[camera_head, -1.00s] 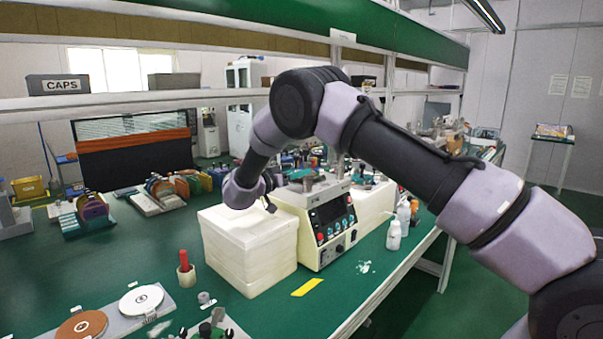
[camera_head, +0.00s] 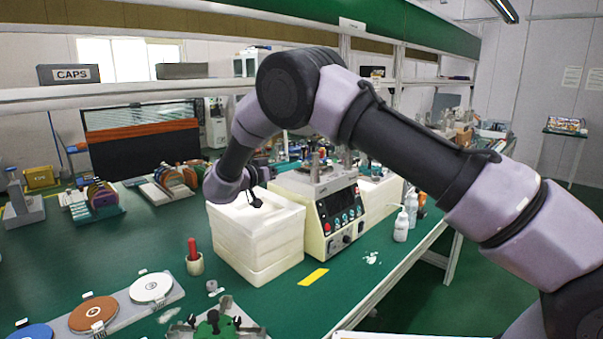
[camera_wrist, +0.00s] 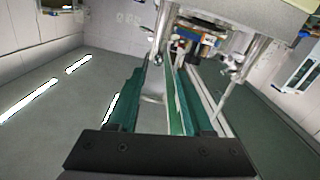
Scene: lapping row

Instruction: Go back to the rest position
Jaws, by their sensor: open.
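My gripper (camera_head: 256,201) is small and partly seen in the head view. It hangs over the top of the white box stack (camera_head: 255,262), beside the lapping machine (camera_head: 335,215). In the wrist view, the fingers of my gripper (camera_wrist: 162,75) stand apart with nothing plainly held between them. My arm is bent, its elbow high. Contact between the gripper and the white stack cannot be told.
A red-handled tool in a cup (camera_head: 194,262), a white disc (camera_head: 151,287) and a brown disc (camera_head: 92,314) stand at the front left. White bottles (camera_head: 401,225) stand right of the machine. The shelf (camera_head: 200,97) runs behind the arm. Green bench at left is partly clear.

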